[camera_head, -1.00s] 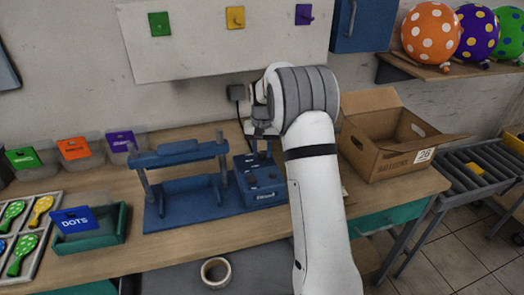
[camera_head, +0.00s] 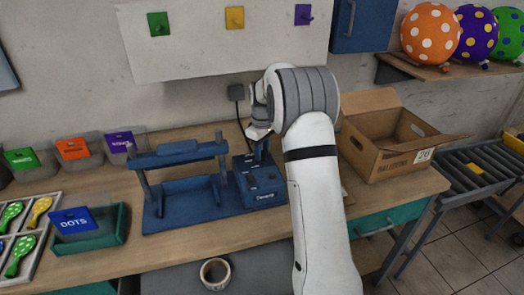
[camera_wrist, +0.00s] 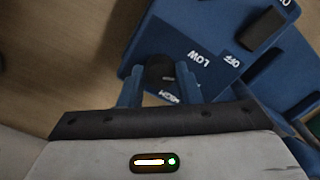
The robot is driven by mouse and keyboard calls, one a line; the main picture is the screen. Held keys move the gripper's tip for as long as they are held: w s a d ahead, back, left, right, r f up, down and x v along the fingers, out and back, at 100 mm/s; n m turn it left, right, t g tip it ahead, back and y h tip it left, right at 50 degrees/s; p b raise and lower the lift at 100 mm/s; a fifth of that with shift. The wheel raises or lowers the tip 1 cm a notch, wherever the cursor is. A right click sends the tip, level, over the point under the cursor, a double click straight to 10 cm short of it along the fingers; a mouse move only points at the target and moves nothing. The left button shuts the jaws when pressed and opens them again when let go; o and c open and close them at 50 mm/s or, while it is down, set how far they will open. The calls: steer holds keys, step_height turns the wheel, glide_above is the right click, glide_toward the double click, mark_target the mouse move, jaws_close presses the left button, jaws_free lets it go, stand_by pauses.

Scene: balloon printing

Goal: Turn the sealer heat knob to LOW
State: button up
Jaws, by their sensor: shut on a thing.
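The blue sealer (camera_head: 180,195) stands on the wooden bench, with its control box (camera_head: 262,190) at its right end. My gripper (camera_wrist: 160,80) points down over the box, one blue finger on each side of the dark round heat knob (camera_wrist: 160,68), and is shut on it. White lettering on the box reads LOW (camera_wrist: 200,58) beside the right finger, OFF (camera_wrist: 232,60) further right, and HIGH (camera_wrist: 180,97), partly hidden, near the gripper body. A small pale mark shows on the knob; I cannot tell which label it points to. In the head view the knob is hard to make out.
A dark rocker-like part (camera_wrist: 262,30) sits on the box near the knob. An open cardboard box (camera_head: 385,140) stands right of my arm. A green tray with a blue DOTS card (camera_head: 75,220) is at the left. A tape roll (camera_head: 215,272) lies in front.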

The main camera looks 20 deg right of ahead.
steer(key=n, duration=0.6)
steer(key=shift+w+n, duration=0.1)
steer(key=shift+n, duration=0.2)
steer(key=shift+r, duration=0.1)
stand_by(0.4)
steer(key=o, duration=1)
steer(key=shift+c, duration=0.2)
steer(key=shift+r+b, duration=0.35)
steer(key=shift+r, duration=3.5)
